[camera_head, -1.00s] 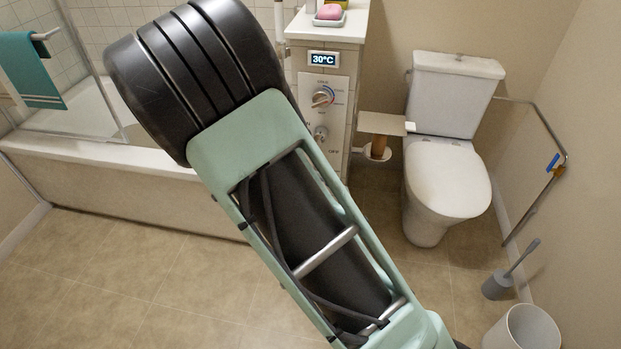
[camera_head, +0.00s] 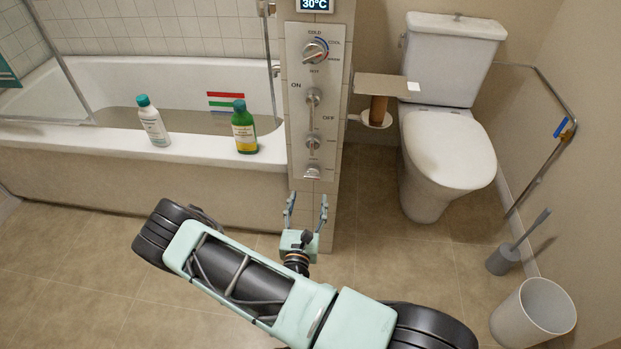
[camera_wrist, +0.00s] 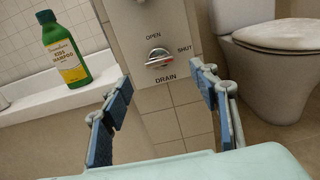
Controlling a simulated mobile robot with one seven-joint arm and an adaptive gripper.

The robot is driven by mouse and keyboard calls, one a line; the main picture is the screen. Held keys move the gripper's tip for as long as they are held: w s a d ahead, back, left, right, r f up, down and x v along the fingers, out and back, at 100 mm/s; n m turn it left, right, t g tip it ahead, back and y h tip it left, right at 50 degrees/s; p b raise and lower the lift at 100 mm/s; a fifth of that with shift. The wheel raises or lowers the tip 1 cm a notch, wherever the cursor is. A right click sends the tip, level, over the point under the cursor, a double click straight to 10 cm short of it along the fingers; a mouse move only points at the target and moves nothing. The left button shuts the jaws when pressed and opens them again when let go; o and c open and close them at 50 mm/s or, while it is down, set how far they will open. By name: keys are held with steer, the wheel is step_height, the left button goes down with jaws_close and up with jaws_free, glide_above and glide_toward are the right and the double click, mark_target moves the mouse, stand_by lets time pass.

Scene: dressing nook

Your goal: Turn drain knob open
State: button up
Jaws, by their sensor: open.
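The drain knob (camera_wrist: 158,57) is a chrome knob with some red on it, on the metal panel in the wrist view. "OPEN" is printed above it, "SHUT" to its right and "DRAIN" below. Its handle looks roughly sideways, but its exact setting is hard to tell. In the head view the lowest chrome knob (camera_head: 312,173) on the panel appears to be the same one. My gripper (camera_head: 306,201) is open and empty, just below the panel in that view. In the wrist view its blue-padded fingers (camera_wrist: 160,86) stand apart, on either side below the knob, not touching it.
The panel (camera_head: 297,120) also carries several other controls above. A green shampoo bottle (camera_head: 244,130) and a white bottle (camera_head: 153,122) stand on the bathtub rim (camera_head: 200,150). A toilet (camera_head: 445,150), brush (camera_head: 508,255) and bin (camera_head: 533,315) stand at right.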

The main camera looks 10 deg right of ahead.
mark_target(311, 179)
steer(key=b+x, duration=0.1)
steer(key=x, duration=0.4)
steer(key=b+x, duration=0.1)
steer(key=x, duration=0.4)
steer(key=shift+w+f, duration=0.25)
steer(key=shift+w, duration=0.1)
steer(key=c, duration=1.2)
steer(key=shift+n, duration=0.3)
